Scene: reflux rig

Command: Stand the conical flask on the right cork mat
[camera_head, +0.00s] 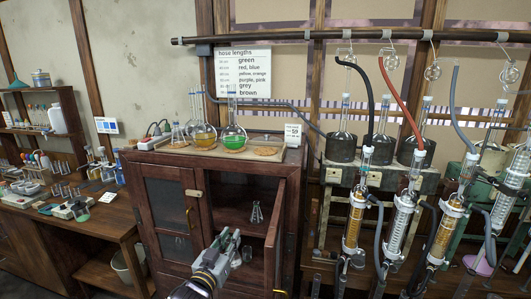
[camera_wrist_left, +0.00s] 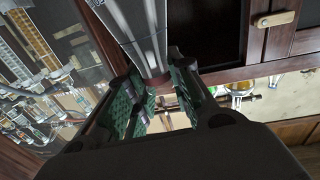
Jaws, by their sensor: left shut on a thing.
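My left gripper (camera_head: 237,240) is in front of the open right half of the cabinet. A small clear conical flask (camera_head: 257,213) shows against the dark compartment just past the fingertips. I cannot tell whether the fingers touch it. The right cork mat (camera_head: 267,151) lies bare on the cabinet top, right of the green-filled flask. My right gripper is not in view.
The open cabinet door (camera_head: 275,240) stands just right of my left gripper. On the cabinet top are a green-filled flask (camera_head: 234,140), a yellow-filled flask (camera_head: 204,136) and a tag (camera_head: 293,134). The reflux rig with hoses and condensers (camera_head: 355,215) crowds the right.

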